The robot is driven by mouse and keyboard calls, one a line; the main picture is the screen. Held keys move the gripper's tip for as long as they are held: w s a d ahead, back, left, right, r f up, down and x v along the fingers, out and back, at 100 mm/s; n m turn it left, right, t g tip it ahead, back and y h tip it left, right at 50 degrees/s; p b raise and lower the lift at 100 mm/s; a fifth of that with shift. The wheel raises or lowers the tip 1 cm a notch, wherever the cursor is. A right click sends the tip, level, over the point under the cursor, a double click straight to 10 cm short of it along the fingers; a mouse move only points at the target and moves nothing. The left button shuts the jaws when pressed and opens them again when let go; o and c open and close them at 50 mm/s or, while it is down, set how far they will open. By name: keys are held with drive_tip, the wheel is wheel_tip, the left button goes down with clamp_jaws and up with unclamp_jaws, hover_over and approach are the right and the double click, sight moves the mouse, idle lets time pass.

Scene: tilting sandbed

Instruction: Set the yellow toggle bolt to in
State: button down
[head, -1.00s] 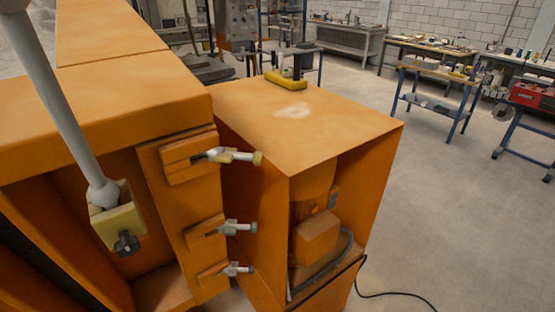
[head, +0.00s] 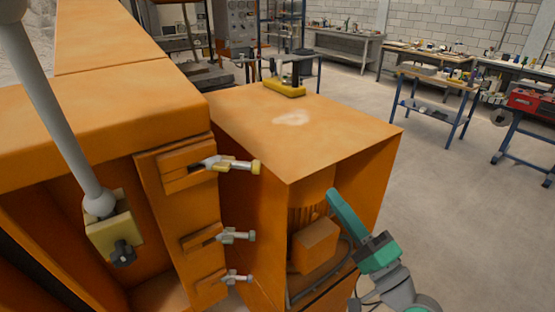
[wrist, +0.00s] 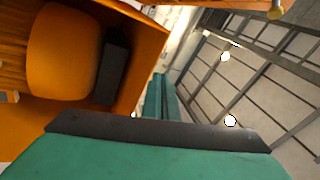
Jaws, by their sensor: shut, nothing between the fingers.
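The yellow toggle bolt (head: 238,166) is the top one of three on the orange panel at the left in the head view. Its yellow knob end points right, beyond the panel edge, toward the orange cabinet. A yellow knob (wrist: 276,11) shows at the top edge of the wrist view and looks like the end of this bolt. My teal gripper (head: 333,194) is in front of the cabinet opening, right of and a little below the bolt. It is shut, empty and apart from the bolt.
Two greyer toggle bolts, a middle one (head: 234,236) and a lower one (head: 234,277), sit below. The orange cabinet (head: 340,130) stands close beside them, with a motor (head: 314,246) inside. A grey rod (head: 58,110) slants down at the left. Floor (head: 450,190) is clear at right.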

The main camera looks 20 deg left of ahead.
sight(227, 164)
drive_tip(key=s+r+n+g+y, duration=0.2)
drive_tip(key=s+r+n+g, duration=0.25)
drive_tip(key=r, duration=0.25)
drive_tip(key=s+r+n+g+y, duration=0.35)
drive_tip(key=r+g, duration=0.25)
drive_tip(key=r, duration=0.2)
drive_tip(key=s+a+n, duration=0.1)
drive_tip(key=s+a, duration=0.1)
drive_tip(key=a, duration=0.8)
drive_tip(key=shift+r+h, duration=0.2)
drive_tip(key=shift+h, duration=0.15)
